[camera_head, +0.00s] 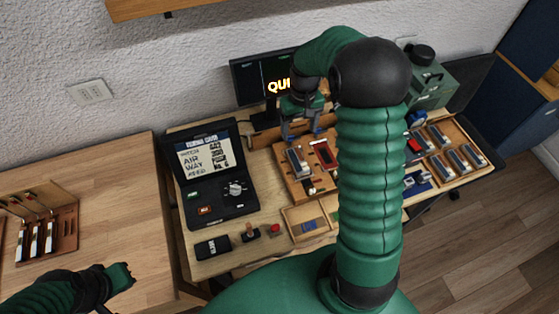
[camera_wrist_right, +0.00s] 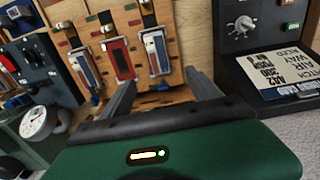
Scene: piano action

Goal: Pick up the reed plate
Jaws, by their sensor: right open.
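Several long plates stand in a row on a tilted wooden board (camera_head: 292,187). One is silver-faced (camera_head: 297,161) and one red-faced (camera_head: 325,153). The wrist view shows the red one (camera_wrist_right: 120,58) between two silver-faced ones, at left (camera_wrist_right: 84,72) and right (camera_wrist_right: 157,52). I cannot tell which is the reed plate. My right gripper (camera_head: 301,132) is at the board's back edge; in the wrist view its open fingers (camera_wrist_right: 160,92) point at the board, with nothing between them. My arm hides part of the board. My left gripper (camera_head: 122,275) is at the lower left, its jaws unclear.
A black console (camera_head: 215,180) with a lettered screen stands left of the board. A small tray (camera_head: 290,212) lies in front. A wooden tray (camera_head: 468,172) of more plates is at right. Behind are a monitor (camera_head: 248,75) and a green machine (camera_head: 432,85).

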